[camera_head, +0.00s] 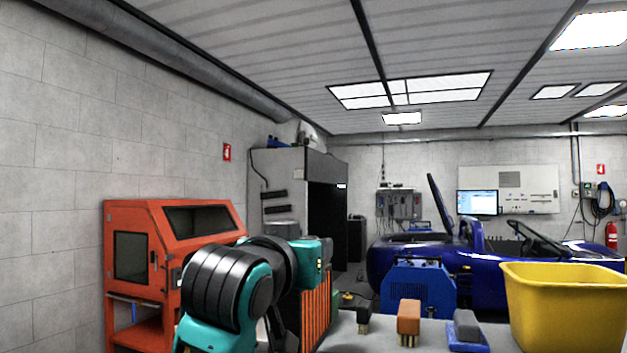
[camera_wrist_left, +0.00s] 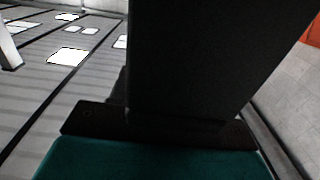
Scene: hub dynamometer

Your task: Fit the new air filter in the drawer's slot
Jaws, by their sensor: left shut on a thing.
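The orange, ribbed air filter (camera_head: 316,308) stands upright at the lower middle of the head view, just below and beside my left gripper (camera_head: 318,252). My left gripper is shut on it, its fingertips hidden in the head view. In the left wrist view a dark flat face (camera_wrist_left: 210,55), which seems to be the filter's side, fills the middle close above my teal gripper body. My left arm covers part of the filter. I cannot make out the drawer or its slot in either view. My right gripper is not in view.
A grey table (camera_head: 385,342) at the front holds several small brush-like blocks, one brown (camera_head: 408,318), and a yellow bin (camera_head: 560,300). An orange cabinet (camera_head: 130,222) stands at the left wall. Behind are a blue machine (camera_head: 418,290) and a blue car (camera_head: 395,262).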

